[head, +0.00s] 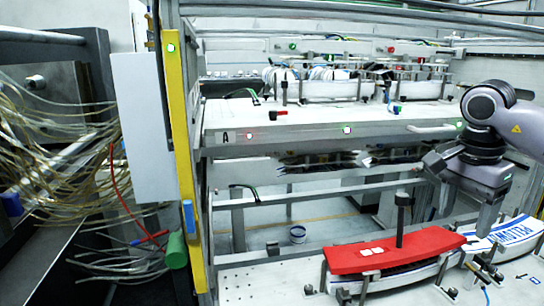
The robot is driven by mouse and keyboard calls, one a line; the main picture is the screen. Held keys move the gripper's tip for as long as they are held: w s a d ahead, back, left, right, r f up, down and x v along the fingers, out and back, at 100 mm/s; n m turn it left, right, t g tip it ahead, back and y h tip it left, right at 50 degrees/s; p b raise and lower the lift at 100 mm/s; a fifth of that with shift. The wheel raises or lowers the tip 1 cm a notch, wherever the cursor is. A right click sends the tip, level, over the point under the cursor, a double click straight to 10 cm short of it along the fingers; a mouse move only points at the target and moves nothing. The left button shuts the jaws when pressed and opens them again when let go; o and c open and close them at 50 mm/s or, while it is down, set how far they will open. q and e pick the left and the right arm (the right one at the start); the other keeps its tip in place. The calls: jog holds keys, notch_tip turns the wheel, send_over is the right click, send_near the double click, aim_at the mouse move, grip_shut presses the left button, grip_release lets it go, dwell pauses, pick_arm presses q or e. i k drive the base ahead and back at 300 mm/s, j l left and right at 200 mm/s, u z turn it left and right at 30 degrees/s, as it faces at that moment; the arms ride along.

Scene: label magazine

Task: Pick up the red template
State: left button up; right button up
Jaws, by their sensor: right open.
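The red template (435,243) is a long, slightly curved piece lying on a rack at the lower right of the head view. A black upright post with a knob (401,215) rises from its middle, and small white patches lie on its top. My right gripper (467,222) comes in from the right with its fingers pointing down. It is open and empty, above and beside the red template's right end, and appears apart from it. My left gripper is not in view.
A white curved piece with blue lettering (511,236) lies right of the red template, close to my right gripper. A shelf (300,128) with metal rails stands above and behind. A yellow post (182,160) and loose cables (60,140) are at left.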

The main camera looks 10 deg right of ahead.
aim_at(402, 249)
jog(key=k, duration=1)
